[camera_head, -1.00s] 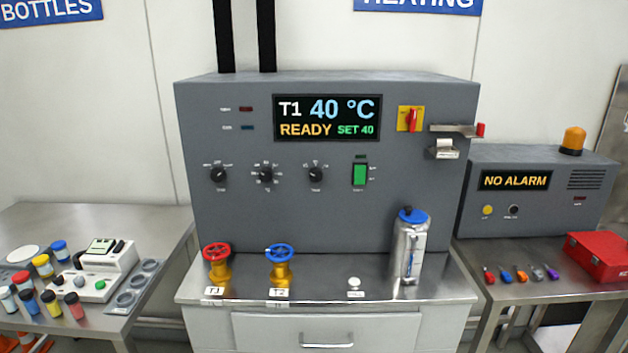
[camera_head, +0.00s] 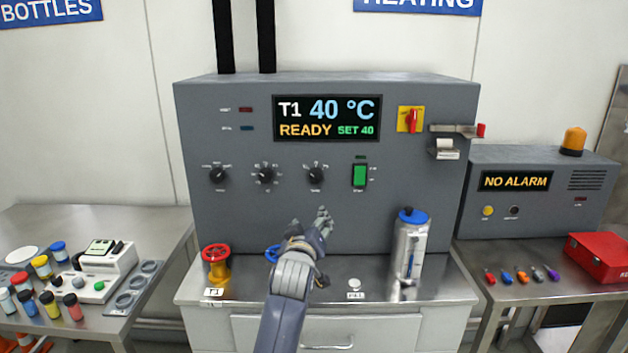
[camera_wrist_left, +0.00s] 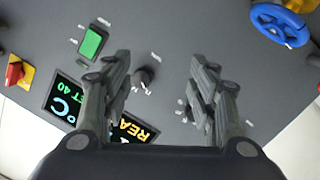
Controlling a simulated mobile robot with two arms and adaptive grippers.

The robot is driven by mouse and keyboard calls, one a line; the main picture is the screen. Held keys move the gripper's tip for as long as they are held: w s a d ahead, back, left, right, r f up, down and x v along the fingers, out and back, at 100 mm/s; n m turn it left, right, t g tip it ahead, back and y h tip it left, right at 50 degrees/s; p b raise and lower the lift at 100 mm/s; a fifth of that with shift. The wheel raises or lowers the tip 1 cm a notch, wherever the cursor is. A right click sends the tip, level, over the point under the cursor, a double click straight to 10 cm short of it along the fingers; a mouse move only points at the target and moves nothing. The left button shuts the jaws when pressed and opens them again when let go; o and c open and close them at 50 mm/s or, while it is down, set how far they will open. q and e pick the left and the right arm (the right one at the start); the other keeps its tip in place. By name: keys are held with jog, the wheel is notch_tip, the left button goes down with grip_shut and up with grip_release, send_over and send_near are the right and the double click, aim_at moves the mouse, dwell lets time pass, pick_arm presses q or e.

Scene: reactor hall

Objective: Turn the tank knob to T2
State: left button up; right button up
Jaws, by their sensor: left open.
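Three black knobs sit in a row on the grey panel; their small labels are too blurred to read. The right one (camera_head: 316,175), below the display, has a light pointer mark and small marks around it. My left gripper (camera_head: 309,222) is open and empty in front of the panel, below this knob in the head view. In the left wrist view the same knob (camera_wrist_left: 145,78) shows between the spread fingers, nearer the left finger, apparently untouched. The display (camera_head: 327,118) reads T1, 40 °C, READY, SET 40. My right gripper is not in view.
A green switch (camera_head: 359,175) is right of the knob. The middle knob (camera_head: 266,175) and left knob (camera_head: 218,175) are to its left. A red valve (camera_head: 216,262) and a partly hidden blue valve (camera_head: 273,253) stand below. A metal canister (camera_head: 411,245) stands at right.

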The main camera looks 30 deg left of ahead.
pick_arm(q)
jog(key=n+t+y, duration=0.1)
jog(key=n, duration=0.1)
send_near(314, 177)
jog(key=v, duration=0.2)
jog(key=p+x, duration=0.2)
jog(key=x, duration=0.6)
jog(key=shift+w, duration=0.3)
jog(key=shift+p+x, duration=0.4)
jog(key=shift+x, duration=0.7)
jog(key=shift+a, duration=0.1)
jog(key=shift+c, duration=0.3)
jog(key=c, duration=1)
